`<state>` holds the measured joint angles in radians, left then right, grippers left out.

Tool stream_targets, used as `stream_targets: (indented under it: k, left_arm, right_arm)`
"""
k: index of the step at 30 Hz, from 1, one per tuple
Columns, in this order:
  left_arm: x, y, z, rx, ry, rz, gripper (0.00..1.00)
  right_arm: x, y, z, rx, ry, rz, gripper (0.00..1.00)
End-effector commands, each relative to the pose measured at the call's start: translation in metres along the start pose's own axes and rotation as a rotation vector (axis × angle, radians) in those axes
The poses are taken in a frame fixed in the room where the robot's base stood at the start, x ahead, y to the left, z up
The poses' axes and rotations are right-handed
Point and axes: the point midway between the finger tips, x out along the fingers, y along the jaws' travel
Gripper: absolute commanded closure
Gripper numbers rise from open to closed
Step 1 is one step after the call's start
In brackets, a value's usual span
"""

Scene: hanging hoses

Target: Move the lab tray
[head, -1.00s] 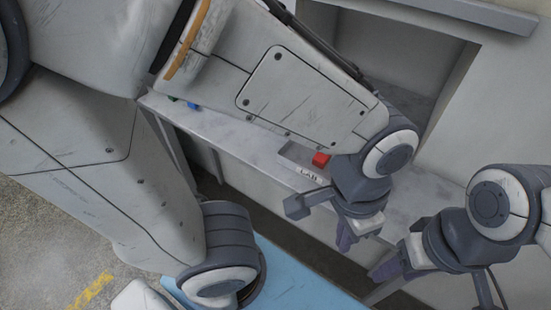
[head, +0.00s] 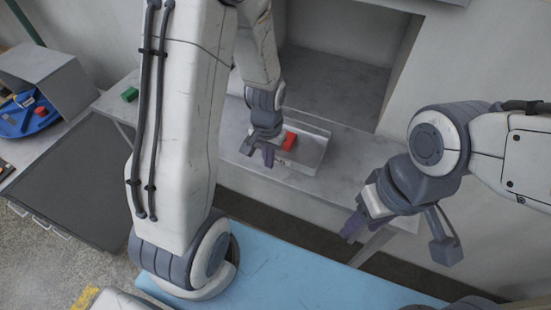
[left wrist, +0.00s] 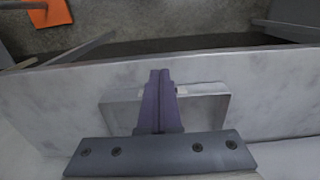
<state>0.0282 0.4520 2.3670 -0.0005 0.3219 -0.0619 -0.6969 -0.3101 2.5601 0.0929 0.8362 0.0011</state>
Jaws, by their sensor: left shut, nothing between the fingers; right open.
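The lab tray (head: 316,148) is a shallow pale grey tray on a grey shelf, with a red block (head: 289,141) at its left side. My left gripper (head: 268,156) is at the tray's left front, pointing down. In the left wrist view its purple fingers (left wrist: 160,90) are closed together with nothing between them, in front of the tray (left wrist: 205,106). I cannot tell whether they touch it. My right gripper (head: 399,238) is open and empty, at the lower right and apart from the tray.
The shelf (head: 350,178) runs along the wall beneath a recessed opening (head: 335,85). A green block (head: 130,94) lies on its left end. A blue round tray (head: 30,118) and grey bin (head: 68,85) stand far left. A light blue surface (head: 300,270) is in front.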

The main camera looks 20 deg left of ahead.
Motion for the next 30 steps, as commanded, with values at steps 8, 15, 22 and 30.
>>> stream_targets:
  k: [8, 15, 22, 30]
  left_arm:
    - [0.054, 0.0, 0.002, 0.0, -0.007, 0.001, 1.0]
    - [0.053, 0.0, -0.031, 0.0, -0.001, 0.0, 1.0]
    - [0.054, 0.0, -0.039, 0.0, -0.001, 0.0, 1.0]
    - [0.054, 0.0, -0.04, 0.0, -0.001, 0.0, 1.0]
  right_arm:
    - [-0.005, 0.0, 0.0, 0.0, 0.0, 0.0, 0.48]
    - [-0.022, -0.002, -0.001, 0.001, 0.0, 0.0, 0.48]
    - [-0.024, -0.002, -0.001, 0.001, 0.0, 0.0, 0.48]
    - [-0.023, -0.002, -0.001, 0.001, 0.0, 0.0, 0.48]
